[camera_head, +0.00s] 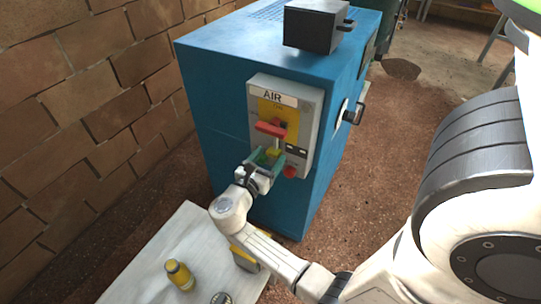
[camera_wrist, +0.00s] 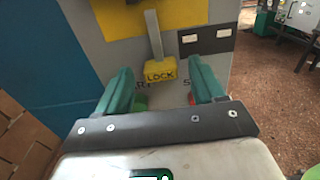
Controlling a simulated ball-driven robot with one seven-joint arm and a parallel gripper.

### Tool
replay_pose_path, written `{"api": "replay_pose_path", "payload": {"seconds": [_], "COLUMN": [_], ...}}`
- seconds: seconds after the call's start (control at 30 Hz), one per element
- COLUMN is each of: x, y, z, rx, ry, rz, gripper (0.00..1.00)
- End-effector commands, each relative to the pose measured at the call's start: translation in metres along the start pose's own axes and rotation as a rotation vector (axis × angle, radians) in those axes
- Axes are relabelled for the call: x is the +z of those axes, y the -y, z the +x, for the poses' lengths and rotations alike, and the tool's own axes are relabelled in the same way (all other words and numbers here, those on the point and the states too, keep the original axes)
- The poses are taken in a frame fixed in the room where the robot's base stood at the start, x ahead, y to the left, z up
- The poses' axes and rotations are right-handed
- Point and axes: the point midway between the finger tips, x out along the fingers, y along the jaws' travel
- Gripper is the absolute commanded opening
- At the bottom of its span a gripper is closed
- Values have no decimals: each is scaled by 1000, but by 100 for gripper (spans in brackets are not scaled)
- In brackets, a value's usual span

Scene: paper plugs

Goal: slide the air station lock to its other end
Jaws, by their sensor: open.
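The air station (camera_head: 308,120) is a grey panel marked AIR on the front of a blue cabinet. Its lock (camera_wrist: 160,73) is a yellow block lettered LOCK, at the lower end of a grey vertical bar in the wrist view. The lock also shows as a small yellow piece in the head view (camera_head: 273,152), partly hidden by my gripper. My gripper (camera_wrist: 162,80) is open, with one green finger on each side of the lock's line. The lock appears between or just beyond the fingertips, and I see no clear contact.
A red handle (camera_head: 270,129) sits above the lock on a yellow plate, and a red button (camera_head: 290,172) is at the panel's lower right. A black box (camera_head: 315,28) tops the blue cabinet (camera_head: 215,100).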

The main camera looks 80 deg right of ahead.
Motion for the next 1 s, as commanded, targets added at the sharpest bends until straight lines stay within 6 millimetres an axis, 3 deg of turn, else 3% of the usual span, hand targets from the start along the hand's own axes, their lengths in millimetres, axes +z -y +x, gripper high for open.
{"api": "replay_pose_path", "payload": {"seconds": [0.17, 0.47, 1.0], "x": [0, 0, 0], "y": [0, 0, 0], "z": [13, 15, 14], "rx": [-1, 0, 0], "ry": [0, 0, -1], "rz": [1, 2, 2], "gripper": [68, 68, 17]}}
